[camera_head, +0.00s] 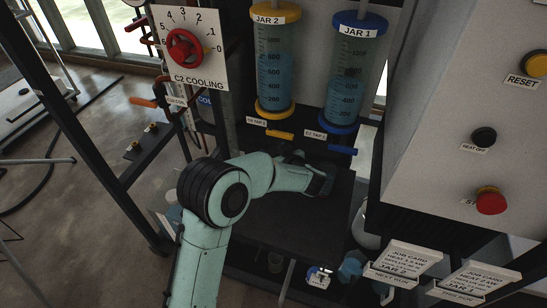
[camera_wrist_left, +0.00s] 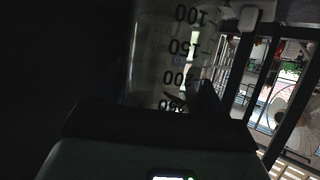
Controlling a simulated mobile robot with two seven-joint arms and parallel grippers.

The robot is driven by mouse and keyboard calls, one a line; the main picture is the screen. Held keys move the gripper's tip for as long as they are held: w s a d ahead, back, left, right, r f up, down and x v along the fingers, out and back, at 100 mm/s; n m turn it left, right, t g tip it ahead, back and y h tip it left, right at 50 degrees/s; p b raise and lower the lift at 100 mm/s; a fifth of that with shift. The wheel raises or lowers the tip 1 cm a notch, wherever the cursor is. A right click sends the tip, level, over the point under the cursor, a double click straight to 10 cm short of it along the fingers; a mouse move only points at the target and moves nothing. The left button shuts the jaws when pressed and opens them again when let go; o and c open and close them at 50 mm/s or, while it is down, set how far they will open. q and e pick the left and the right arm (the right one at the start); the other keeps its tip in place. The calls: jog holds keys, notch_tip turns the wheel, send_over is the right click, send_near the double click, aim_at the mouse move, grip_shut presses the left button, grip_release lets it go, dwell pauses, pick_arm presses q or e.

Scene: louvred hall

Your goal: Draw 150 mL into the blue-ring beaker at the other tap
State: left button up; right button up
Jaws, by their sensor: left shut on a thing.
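My left gripper (camera_head: 318,182) is over the dark shelf (camera_head: 310,220) below the jars. It is shut on a clear beaker (camera_wrist_left: 172,55), whose marks from 100 to 250 show in the left wrist view. Its ring colour and any liquid in it cannot be made out, and the head view does not show it clearly. Jar 2 (camera_head: 275,75) has yellow caps and a yellow tap handle (camera_head: 280,134). Jar 1 (camera_head: 350,85) has blue caps and a blue tap handle (camera_head: 342,149). Both jars hold blue liquid. My right gripper is out of view.
A red valve wheel (camera_head: 184,48) on the C2 cooling dial is at the upper left. A grey panel with a red button (camera_head: 491,201) stands at the right. Jar cards (camera_head: 403,260) stand at the lower right. A dark frame post (camera_head: 85,130) runs down the left.

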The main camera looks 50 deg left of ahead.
pick_arm(q)
jog(key=shift+w+a, duration=0.25)
jog(key=shift+a, duration=0.75)
notch_tip(320, 180, down, 3)
jog(key=shift+a+r+b, duration=0.15)
jog(key=shift+b, duration=0.7)
jog(key=shift+f, duration=0.5)
jog(key=shift+r, duration=0.1)
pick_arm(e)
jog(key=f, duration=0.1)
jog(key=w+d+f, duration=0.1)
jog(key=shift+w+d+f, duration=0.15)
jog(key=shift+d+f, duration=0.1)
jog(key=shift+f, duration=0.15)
pick_arm(q)
jog(key=o, duration=1)
